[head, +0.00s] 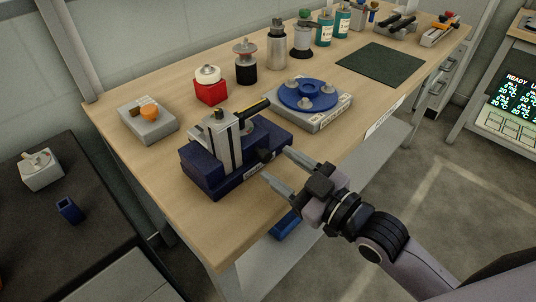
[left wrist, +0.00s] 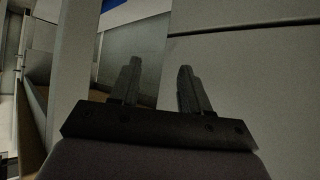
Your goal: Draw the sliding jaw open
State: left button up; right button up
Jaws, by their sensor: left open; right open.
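My left gripper (left wrist: 157,85) shows only in the left wrist view. It is open and empty, facing plain grey panels.
The wooden bench (head: 150,165) also holds a grey block with an orange knob (head: 148,118), a red block (head: 210,88), a blue round plate (head: 307,93), several cylinders and a dark green mat (head: 380,62). A black table (head: 75,240) stands at the left.

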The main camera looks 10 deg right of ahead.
aim_at(268, 157)
jog(key=shift+x, duration=2)
grip_shut()
